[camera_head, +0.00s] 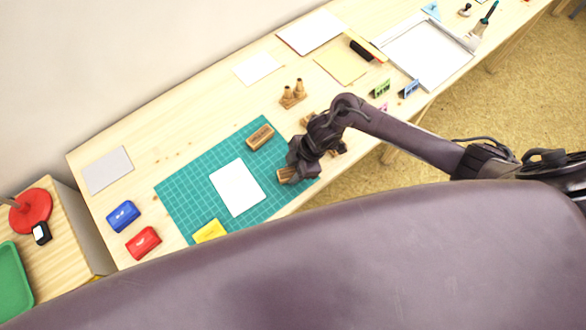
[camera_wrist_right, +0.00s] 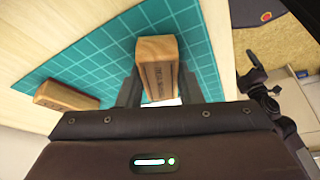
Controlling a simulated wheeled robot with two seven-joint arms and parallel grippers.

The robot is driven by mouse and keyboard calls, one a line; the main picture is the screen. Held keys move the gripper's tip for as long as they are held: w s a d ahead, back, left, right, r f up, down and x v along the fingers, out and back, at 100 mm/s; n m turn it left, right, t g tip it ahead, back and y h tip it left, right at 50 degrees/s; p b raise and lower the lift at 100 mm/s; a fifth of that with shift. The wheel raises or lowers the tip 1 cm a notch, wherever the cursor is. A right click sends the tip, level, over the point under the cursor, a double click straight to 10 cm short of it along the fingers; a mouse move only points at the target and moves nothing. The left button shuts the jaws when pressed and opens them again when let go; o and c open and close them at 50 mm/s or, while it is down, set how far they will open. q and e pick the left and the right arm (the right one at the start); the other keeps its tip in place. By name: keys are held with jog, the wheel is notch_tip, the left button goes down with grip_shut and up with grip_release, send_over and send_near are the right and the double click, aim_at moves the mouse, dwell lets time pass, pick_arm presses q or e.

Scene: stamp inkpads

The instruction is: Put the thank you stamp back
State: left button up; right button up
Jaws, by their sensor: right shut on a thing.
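My right gripper (camera_head: 290,174) is shut on a wooden block stamp (camera_head: 285,175) at the right front part of the green cutting mat (camera_head: 180,192). In the right wrist view the stamp (camera_wrist_right: 157,66) sits between the two fingers, with dark lettering on its side that is too small to read for certain. I cannot tell whether it touches the mat. A second wooden block stamp (camera_head: 260,137) lies on the mat's back edge area, and it also shows in the right wrist view (camera_wrist_right: 66,96). My left gripper is not in view.
A white card (camera_head: 238,187) lies on the mat. Blue (camera_head: 123,216), red (camera_head: 143,243) and yellow (camera_head: 210,231) inkpads are at the left and front. A wooden piece with two upright handles (camera_head: 293,93) stands behind. Papers and a white tray (camera_head: 465,52) lie farther right.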

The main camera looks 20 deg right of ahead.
jog(key=o, duration=0.8)
jog(key=shift+f, duration=0.1)
jog(key=shift+r, duration=0.25)
jog(key=v, duration=1.2)
jog(key=shift+f, duration=0.1)
